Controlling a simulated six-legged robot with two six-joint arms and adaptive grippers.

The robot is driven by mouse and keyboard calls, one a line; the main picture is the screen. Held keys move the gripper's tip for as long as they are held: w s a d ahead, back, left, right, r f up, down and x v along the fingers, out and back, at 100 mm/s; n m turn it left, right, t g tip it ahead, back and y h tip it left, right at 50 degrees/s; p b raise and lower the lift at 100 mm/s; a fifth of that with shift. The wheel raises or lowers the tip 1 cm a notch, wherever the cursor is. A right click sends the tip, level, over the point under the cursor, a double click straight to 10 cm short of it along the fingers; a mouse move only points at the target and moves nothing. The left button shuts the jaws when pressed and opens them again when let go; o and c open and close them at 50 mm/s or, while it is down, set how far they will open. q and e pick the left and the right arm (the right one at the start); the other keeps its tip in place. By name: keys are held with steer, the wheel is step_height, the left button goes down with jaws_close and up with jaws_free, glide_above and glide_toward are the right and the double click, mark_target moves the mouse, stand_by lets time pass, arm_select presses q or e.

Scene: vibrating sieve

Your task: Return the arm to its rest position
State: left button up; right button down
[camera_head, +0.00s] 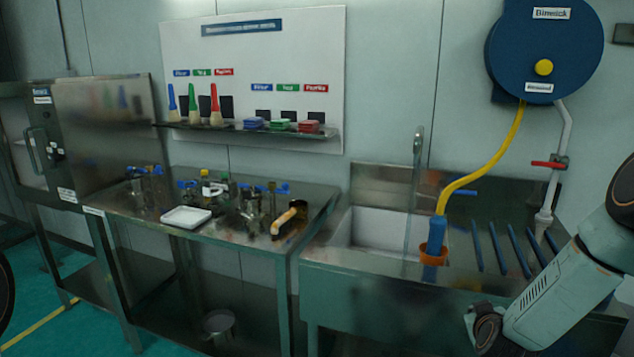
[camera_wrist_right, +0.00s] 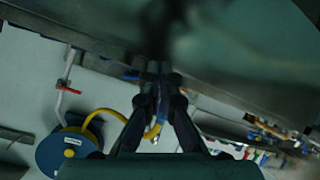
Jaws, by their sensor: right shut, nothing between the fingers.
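My right arm (camera_head: 565,295) comes in at the right of the head view, in front of the sink unit's right part. Its gripper is out of the head view, below the frame or hidden by the arm. In the right wrist view my right gripper (camera_wrist_right: 160,85) shows as two dark fingers that meet at their tips, with nothing seen between them. A dark, blurred surface lies across the top of that view, close to the fingers. My left gripper is in neither view.
A sink (camera_head: 375,235) with a metal counter stands ahead. A blue hose reel (camera_head: 515,60) on the wall feeds a yellow hose (camera_head: 480,175). A metal table (camera_head: 150,245) to the left bears a white tray (camera_head: 186,217) and several small items. Teal floor (camera_head: 75,320) is clear at left.

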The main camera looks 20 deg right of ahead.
steer(key=s+a+f+g+y+b, duration=0.1)
steer(key=s+a+f+y, duration=0.1)
steer(key=s+a+f, duration=0.3)
steer(key=s+a+f+m+g+y, duration=0.1)
steer(key=s+a+f+g+y, duration=0.15)
steer(key=a, duration=0.55)
steer(key=s+a+f+g+y+b, duration=0.1)
steer(key=s+a+f, duration=0.3)
steer(key=a, duration=0.2)
steer(key=s+a+f+n+g+b, duration=0.1)
steer(key=s+a+f+g, duration=0.1)
steer(key=s, duration=0.5)
steer(key=s+a+f+n+g+y+b, duration=0.1)
steer(key=s+a+f, duration=0.2)
steer(key=s, duration=0.4)
steer(key=s+a+f+g+b, duration=0.1)
steer(key=s+a+f+g, duration=0.1)
steer(key=s+a, duration=0.3)
steer(key=s, duration=0.3)
steer(key=shift+f+n+g+y, duration=0.15)
steer(key=shift+n+g+y, duration=0.2)
steer(key=shift+n, duration=0.05)
